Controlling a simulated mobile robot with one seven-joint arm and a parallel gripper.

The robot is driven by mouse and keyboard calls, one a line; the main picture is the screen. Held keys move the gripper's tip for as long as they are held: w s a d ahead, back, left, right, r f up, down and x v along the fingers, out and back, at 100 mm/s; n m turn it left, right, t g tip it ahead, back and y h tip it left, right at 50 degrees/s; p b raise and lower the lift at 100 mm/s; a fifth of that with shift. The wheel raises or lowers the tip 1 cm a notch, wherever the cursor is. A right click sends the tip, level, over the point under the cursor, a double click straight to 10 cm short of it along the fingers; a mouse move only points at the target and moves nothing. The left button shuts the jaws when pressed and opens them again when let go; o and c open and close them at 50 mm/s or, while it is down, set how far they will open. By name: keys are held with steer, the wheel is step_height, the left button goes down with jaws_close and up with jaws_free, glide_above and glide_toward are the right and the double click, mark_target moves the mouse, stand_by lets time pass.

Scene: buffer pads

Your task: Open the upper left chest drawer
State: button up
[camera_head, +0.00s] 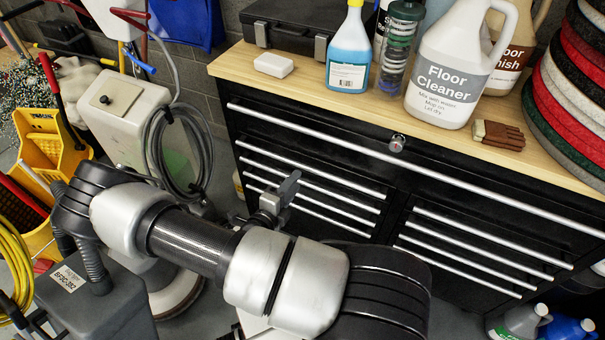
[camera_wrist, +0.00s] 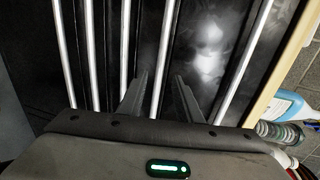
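The black tool chest (camera_head: 420,180) has one wide drawer on top and two columns of drawers below, all with long silver handles. The upper left drawer's handle (camera_head: 262,152) is the top bar of the left column; the drawers look shut. My gripper (camera_head: 289,184) is in front of the left column, its fingers apart. In the wrist view my gripper (camera_wrist: 162,85) is open, and the upper left handle (camera_wrist: 169,40) passes between its fingertips in the picture. Contact cannot be told. The wide drawer's handle (camera_wrist: 246,60) lies to the right there.
A grey machine with coiled cable (camera_head: 175,150) stands left of the chest. Bottles stand on the floor at lower right.

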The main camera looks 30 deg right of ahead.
mark_target(305, 169)
steer(key=x, duration=0.6)
steer(key=shift+w+d+f+b, duration=0.1)
steer(key=shift+d+b, duration=0.05)
steer(key=shift+b, duration=0.15)
steer(key=shift+c, duration=0.3)
jaws_close()
